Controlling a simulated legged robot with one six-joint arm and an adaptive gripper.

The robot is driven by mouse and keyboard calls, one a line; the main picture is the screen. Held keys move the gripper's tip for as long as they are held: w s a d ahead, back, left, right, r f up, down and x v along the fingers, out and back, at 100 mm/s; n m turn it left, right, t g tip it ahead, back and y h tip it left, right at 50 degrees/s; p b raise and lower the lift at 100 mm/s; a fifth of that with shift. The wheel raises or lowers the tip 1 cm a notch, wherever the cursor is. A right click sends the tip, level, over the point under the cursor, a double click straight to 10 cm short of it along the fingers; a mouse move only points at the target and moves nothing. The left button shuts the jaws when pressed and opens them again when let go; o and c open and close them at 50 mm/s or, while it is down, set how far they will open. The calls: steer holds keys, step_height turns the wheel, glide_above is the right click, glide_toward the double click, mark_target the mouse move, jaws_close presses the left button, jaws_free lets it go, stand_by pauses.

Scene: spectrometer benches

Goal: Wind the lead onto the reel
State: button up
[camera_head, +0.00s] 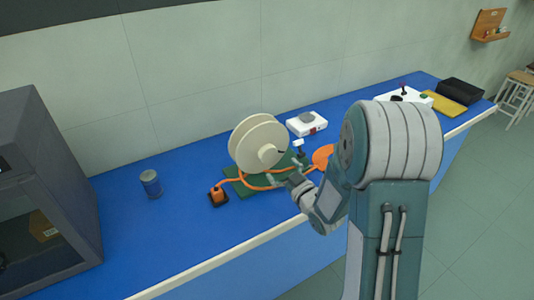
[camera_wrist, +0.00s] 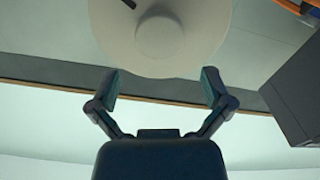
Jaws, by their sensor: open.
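The cream reel (camera_head: 252,137) stands upright on a green base (camera_head: 236,187) on the blue bench, with its round hub facing the front. The reel (camera_wrist: 205,22) fills the top middle of the wrist view, its hub in the centre. My gripper (camera_head: 283,177) is open at the reel's lower right front. In the wrist view my gripper (camera_wrist: 162,84) has its two fingers spread below the hub, with nothing seen between them.
A dark cabinet (camera_head: 40,180) fills the bench's left end. Bare blue bench lies front left.

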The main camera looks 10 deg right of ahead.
mark_target(269, 156)
steer(key=x, duration=0.8)
steer(key=shift+w, duration=0.2)
steer(key=shift+c, duration=0.3)
steer(key=c, duration=1)
